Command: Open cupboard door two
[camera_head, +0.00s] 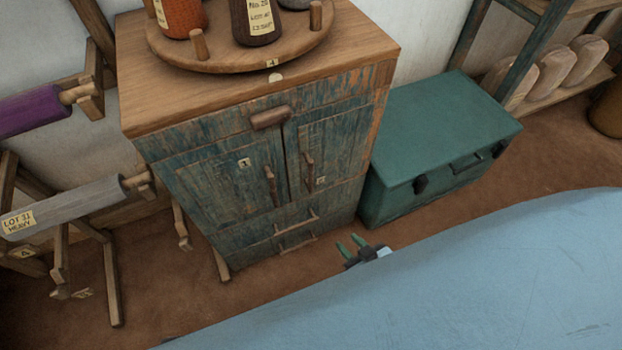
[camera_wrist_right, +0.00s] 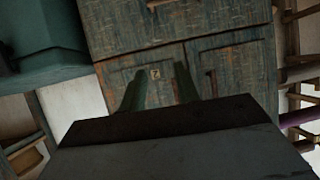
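The weathered blue-green cupboard (camera_head: 225,128) has two doors side by side, both shut. Door two (camera_head: 340,140) is the right one, with an upright wooden handle (camera_head: 308,160) near its left edge and a small label low down. Door one (camera_head: 222,185) is on the left, labelled 1. My right gripper (camera_head: 352,243) is low in front of the cupboard, its green fingers apart and empty, clear of the handle. In the right wrist view, turned upside down, the fingers (camera_wrist_right: 160,85) point toward door two's label (camera_wrist_right: 155,74). My left gripper is out of view.
A green chest (camera_head: 440,135) stands close to the cupboard's right side. A drawer (camera_head: 285,235) with a bar handle is below the doors. A round tray (camera_head: 240,65) with bottles sits on top. Wooden racks with rolls (camera_head: 70,205) stand left.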

